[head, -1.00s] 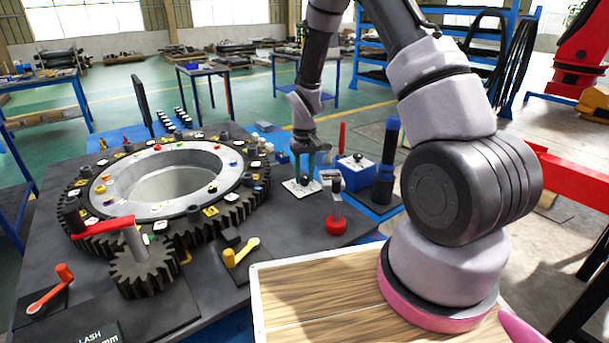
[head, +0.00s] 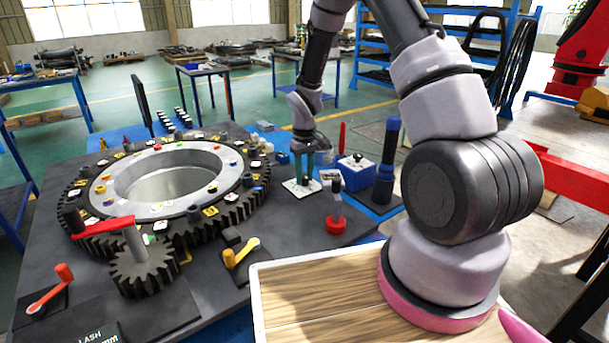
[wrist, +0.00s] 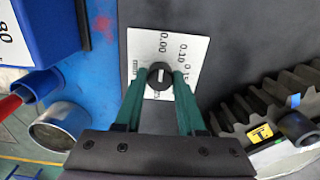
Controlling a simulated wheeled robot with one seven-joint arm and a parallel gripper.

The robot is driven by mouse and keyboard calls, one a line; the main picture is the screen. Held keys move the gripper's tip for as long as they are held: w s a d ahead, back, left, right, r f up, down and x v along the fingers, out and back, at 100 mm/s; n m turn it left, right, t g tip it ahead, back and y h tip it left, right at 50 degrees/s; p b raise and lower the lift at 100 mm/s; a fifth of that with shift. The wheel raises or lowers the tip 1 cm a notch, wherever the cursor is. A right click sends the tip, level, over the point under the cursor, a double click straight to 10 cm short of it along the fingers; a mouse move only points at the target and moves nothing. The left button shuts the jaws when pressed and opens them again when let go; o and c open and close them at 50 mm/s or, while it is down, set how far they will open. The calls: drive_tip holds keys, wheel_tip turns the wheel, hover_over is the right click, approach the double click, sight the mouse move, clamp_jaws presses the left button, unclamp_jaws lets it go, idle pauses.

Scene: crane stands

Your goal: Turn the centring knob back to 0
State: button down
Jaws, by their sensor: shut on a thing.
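The centring knob (wrist: 159,76) is a small dark round knob with a white pointer line, on a white scale plate (wrist: 189,47) marked 0.00 and 0.10. In the wrist view the pointer line is tilted only slightly from the picture's vertical. My gripper (wrist: 157,80) has its two green fingers on either side of the knob, shut on it. In the head view my gripper (head: 303,172) points down at the white plate (head: 290,187), and its fingers largely hide the knob.
A large dark ring gear (head: 215,220) lies left of my gripper. A blue box (head: 355,171) and a dark post with a blue top (head: 388,150) stand close on the right.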

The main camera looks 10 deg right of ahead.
drive_tip(key=c, duration=0.5)
unclamp_jaws()
drive_tip(key=shift+r, duration=0.1)
wheel_tip(320, 180, up, 11)
wheel_tip(320, 180, up, 9)
drive_tip(key=m+t, duration=0.1)
drive_tip(key=m, duration=0.1)
hover_over(305, 176)
drive_tip(key=s+d, duration=0.2)
drive_tip(key=s, duration=0.1)
drive_tip(key=s+d+r+m+t, duration=0.25)
drive_tip(key=s+r, duration=0.45)
drive_tip(key=r, duration=0.4)
drive_tip(key=s+r+m+t+y, duration=0.1)
drive_tip(key=s+r+m+t, duration=0.1)
drive_tip(key=s+r, duration=0.2)
drive_tip(key=s+d+r+m+t+y, duration=0.1)
drive_tip(key=s+r, duration=0.3)
drive_tip(key=s, duration=0.7)
drive_tip(key=shift+d+r+m+t, duration=0.15)
drive_tip(key=shift+r+m+t, duration=0.2)
drive_tip(key=shift+m, duration=0.3)
